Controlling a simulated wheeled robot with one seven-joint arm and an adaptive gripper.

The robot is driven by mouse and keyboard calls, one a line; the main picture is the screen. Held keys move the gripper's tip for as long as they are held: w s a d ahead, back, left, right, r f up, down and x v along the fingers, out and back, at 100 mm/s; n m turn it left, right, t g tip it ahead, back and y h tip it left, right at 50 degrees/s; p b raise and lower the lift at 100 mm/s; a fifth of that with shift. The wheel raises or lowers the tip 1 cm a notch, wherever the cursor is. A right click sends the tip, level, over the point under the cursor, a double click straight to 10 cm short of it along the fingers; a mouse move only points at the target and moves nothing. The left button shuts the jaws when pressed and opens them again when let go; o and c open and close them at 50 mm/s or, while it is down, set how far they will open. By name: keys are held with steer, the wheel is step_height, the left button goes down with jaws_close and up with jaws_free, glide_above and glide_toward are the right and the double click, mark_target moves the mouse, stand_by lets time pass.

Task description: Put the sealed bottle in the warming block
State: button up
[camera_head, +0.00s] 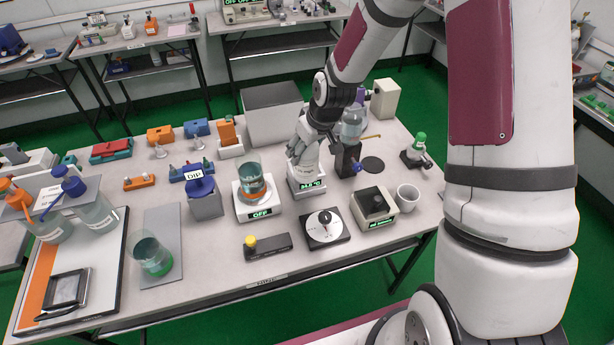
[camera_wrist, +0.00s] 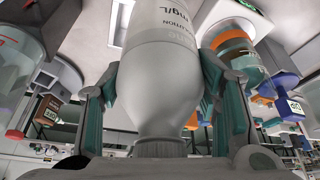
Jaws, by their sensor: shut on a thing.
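A whitish bottle (camera_head: 305,166) with grey printed text is between the fingers of my gripper (camera_head: 313,140). In the wrist view the bottle (camera_wrist: 162,85) fills the middle, its narrow neck toward my palm and a finger on each side, so my gripper (camera_wrist: 165,100) is shut on it. In the head view the bottle looks upright. Its lower end is right at a small white block (camera_head: 307,188) with a green temperature display, which I take as the warming block. I cannot tell whether the bottle is seated in it or just above.
Left of the block is a white hotplate (camera_head: 260,211) with a beaker. A dark stand with a flask (camera_head: 353,123) is close on the right. A white mug (camera_head: 407,198) is farther right.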

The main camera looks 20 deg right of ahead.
steer(key=w+d+r+n+g+y, duration=0.1)
steer(key=w+r+n+y, duration=0.1)
steer(key=w+n, duration=0.3)
step_height(320, 180, down, 9)
steer(key=p, duration=0.1)
steer(key=shift+d+f, duration=0.15)
steer(key=shift+d, duration=0.05)
steer(key=shift+f, duration=0.15)
steer(key=o, duration=1.6)
